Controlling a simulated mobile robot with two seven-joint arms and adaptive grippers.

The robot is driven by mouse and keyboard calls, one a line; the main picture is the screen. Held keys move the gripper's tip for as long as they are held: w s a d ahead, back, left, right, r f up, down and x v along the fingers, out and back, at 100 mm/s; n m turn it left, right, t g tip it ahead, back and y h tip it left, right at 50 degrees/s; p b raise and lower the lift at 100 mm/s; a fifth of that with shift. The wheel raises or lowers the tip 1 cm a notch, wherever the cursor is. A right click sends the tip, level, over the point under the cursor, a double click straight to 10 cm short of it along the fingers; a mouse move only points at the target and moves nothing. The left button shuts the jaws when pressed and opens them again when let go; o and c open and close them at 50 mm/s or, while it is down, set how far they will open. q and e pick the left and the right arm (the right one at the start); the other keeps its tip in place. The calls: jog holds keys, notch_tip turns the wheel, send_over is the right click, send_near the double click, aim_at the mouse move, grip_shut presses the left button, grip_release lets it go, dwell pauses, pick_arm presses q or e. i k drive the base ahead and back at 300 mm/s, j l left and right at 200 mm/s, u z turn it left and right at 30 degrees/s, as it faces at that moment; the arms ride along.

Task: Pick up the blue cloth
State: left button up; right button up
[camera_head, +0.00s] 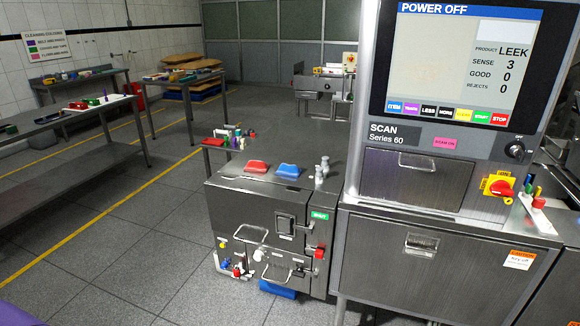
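A blue cloth (288,171) lies on the top of a low metal cabinet (255,209), near the middle of the view. A red cloth (257,167) lies just to its left, with a small gap between them. Neither of my grippers is in view, and nothing touches the blue cloth.
Metal fittings (322,168) stand right of the blue cloth. The tall scanner (420,165) with its screen rises to the right. Small coloured items (232,139) sit behind the cabinet. Handles and valves stick out of its front. The floor (130,250) at left is clear; tables stand beyond.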

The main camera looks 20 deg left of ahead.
aim_at(292, 172)
jog(key=i+j+z, duration=0.25)
jog(key=j, duration=0.8)
jog(key=j+z, duration=0.3)
jog(key=j, duration=0.75)
